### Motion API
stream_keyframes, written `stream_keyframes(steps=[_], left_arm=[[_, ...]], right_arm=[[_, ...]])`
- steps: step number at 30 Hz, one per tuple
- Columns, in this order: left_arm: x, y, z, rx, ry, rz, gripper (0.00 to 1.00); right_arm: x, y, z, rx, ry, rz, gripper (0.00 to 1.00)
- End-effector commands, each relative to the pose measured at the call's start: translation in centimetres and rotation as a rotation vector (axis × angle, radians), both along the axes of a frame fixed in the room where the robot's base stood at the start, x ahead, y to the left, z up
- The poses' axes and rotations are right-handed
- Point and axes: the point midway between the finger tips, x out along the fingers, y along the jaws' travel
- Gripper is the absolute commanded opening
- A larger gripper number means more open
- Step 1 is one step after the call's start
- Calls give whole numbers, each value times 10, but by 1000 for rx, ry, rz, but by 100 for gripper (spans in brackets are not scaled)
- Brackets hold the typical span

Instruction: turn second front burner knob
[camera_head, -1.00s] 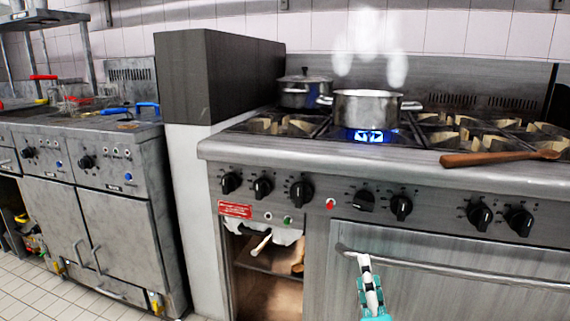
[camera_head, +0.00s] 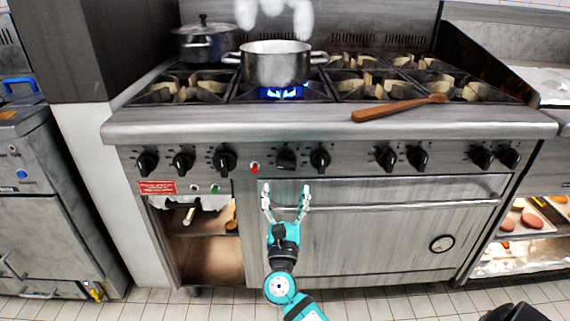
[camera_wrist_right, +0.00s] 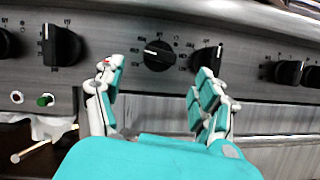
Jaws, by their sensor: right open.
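A row of black knobs runs along the stove's front panel. The black knob (camera_head: 286,160) below the lit burner is right above my right gripper (camera_head: 286,189). That gripper is open and empty, fingers pointing up, with its tips below the knob in the head view. In the right wrist view the same knob (camera_wrist_right: 160,55) shows between and beyond the two spread fingers of the gripper (camera_wrist_right: 158,75); I see no contact. A neighbouring knob (camera_head: 320,159) stands to its right, and another (camera_head: 224,161) to its left. My left gripper is not in view.
The oven handle (camera_head: 400,204) runs across below the knobs, close to my right gripper. A steaming pot (camera_head: 276,68) stands over a blue flame (camera_head: 284,92). A lidded pot (camera_head: 205,45) is behind it. A wooden spoon (camera_head: 385,112) lies at the front right.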

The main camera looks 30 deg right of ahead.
Motion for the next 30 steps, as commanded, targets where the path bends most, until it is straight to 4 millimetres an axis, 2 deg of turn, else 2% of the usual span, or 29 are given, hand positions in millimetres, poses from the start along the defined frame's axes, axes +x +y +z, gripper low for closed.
stream_keyframes(steps=[6, 12, 18, 25, 30], left_arm=[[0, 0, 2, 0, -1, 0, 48], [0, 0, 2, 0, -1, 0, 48], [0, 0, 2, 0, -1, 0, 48], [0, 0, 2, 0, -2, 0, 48], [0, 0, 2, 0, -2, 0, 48]], right_arm=[[36, -26, 19, -2, -3, -1, 72], [57, -41, 29, -1, -1, 0, 72], [65, -46, 32, 1, 0, 1, 72], [65, -46, 32, 1, 0, 1, 72], [65, -46, 32, 1, 0, 1, 51]])
